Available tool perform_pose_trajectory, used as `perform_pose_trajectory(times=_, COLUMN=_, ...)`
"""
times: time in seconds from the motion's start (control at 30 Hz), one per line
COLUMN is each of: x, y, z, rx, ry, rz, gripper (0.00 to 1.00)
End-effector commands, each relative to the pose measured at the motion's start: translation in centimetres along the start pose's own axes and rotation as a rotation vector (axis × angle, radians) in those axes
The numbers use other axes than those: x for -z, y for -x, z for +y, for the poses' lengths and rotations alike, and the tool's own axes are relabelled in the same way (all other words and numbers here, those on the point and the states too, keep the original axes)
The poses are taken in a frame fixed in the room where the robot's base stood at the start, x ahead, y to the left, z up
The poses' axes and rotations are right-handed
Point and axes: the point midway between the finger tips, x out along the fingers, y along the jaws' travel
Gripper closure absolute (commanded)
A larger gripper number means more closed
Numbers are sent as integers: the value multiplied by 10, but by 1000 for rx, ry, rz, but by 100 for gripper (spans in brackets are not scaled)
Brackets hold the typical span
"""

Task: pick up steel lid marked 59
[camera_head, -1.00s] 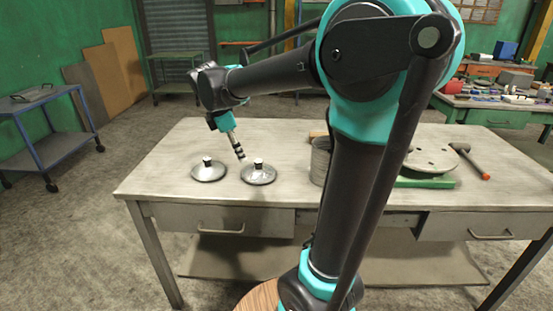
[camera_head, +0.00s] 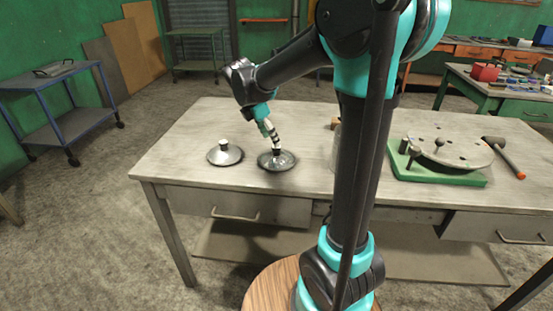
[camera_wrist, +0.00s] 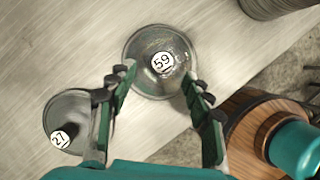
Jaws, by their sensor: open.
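The steel lid marked 59 (camera_wrist: 150,78) lies on the workbench, with its number on a white label on top of its knob. In the head view the right-hand lid (camera_head: 268,164) of two is below my gripper. My gripper (camera_head: 276,146) is open and tilted, its tips close to the knob; I cannot tell if they touch. In the wrist view my open gripper (camera_wrist: 158,80) has one finger on each side of the lower part of lid 59. A second lid marked 27 (camera_wrist: 70,108) lies to the left, partly behind the left finger; it also shows in the head view (camera_head: 224,154).
The workbench (camera_head: 190,140) is bare left of the lids. A cylindrical container (camera_wrist: 270,5) stands to the right of lid 59. A green base with a round plate (camera_head: 440,172) and a hammer (camera_head: 505,157) lie farther right. The bench edge is close in front.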

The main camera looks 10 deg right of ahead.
Motion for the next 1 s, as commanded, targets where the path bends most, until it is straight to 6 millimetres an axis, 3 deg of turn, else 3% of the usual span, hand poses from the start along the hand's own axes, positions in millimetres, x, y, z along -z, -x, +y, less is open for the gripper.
perform_pose_trajectory(times=0.23, x=-1, y=-16, z=-1, rx=0, ry=-2, rz=0, gripper=49)
perform_pose_trajectory(times=0.5, x=-3, y=-53, z=-3, rx=1, ry=-2, rz=0, gripper=49)
perform_pose_trajectory(times=0.83, x=-3, y=-60, z=-3, rx=0, ry=-1, rz=0, gripper=49)
perform_pose_trajectory(times=1.0, x=-3, y=-60, z=-3, rx=0, ry=-1, rz=0, gripper=69)
